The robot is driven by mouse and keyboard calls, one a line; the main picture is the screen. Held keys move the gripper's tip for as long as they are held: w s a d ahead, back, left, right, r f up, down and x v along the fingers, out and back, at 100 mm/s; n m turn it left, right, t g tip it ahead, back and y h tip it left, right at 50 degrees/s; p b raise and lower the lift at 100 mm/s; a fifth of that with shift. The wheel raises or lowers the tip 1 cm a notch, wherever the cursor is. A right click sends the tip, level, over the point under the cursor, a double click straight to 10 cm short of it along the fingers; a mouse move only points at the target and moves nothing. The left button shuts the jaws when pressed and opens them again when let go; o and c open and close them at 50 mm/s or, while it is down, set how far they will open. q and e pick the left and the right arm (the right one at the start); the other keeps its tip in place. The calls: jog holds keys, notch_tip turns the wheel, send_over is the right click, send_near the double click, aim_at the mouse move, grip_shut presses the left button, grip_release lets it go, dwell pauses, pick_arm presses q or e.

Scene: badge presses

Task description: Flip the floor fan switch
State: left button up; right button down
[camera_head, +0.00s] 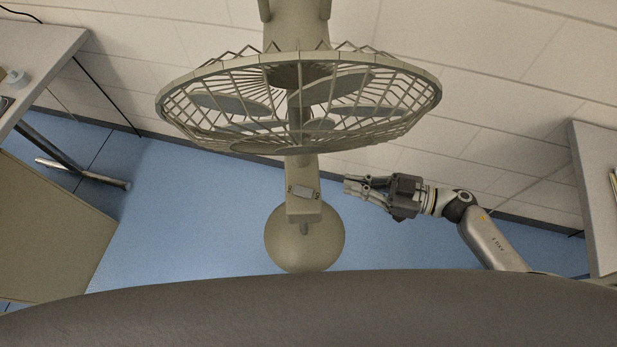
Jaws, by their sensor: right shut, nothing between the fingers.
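A beige floor fan (300,105) with a round wire cage stands in the middle of the head view, its round base (303,245) on the blue floor. A small light grey switch (303,192) sits on the fan's column below the cage, with small dark markings on both sides. Which way the switch is tipped is too small to tell. My right gripper (349,185) comes in from the right, points left at about the height of the switch and is a short gap to its right. It is shut and empty. My left gripper does not show.
A table (55,42) with small items stands at the upper left, and a beige panel (50,225) at the left. Another light table (597,175) is at the right edge. A pale block wall (480,70) is behind the fan. Blue floor (185,215) is clear left of the fan.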

jog(key=shift+s+a+r, duration=0.1)
jog(key=shift+s+r, duration=0.05)
jog(key=shift+a, duration=0.1)
jog(key=p, duration=0.1)
send_over(309, 191)
jog(key=d, duration=0.1)
jog(key=shift+s+d+f, duration=0.15)
jog(key=shift+s+f, duration=0.15)
jog(key=shift+f, duration=0.1)
jog(key=f, duration=0.1)
jog(key=a+f, duration=0.1)
jog(key=f, duration=0.1)
jog(key=shift+w+a+b, duration=0.2)
jog(key=shift+w+b, duration=0.05)
jog(key=shift+b, duration=0.15)
jog(key=shift+f, duration=0.65)
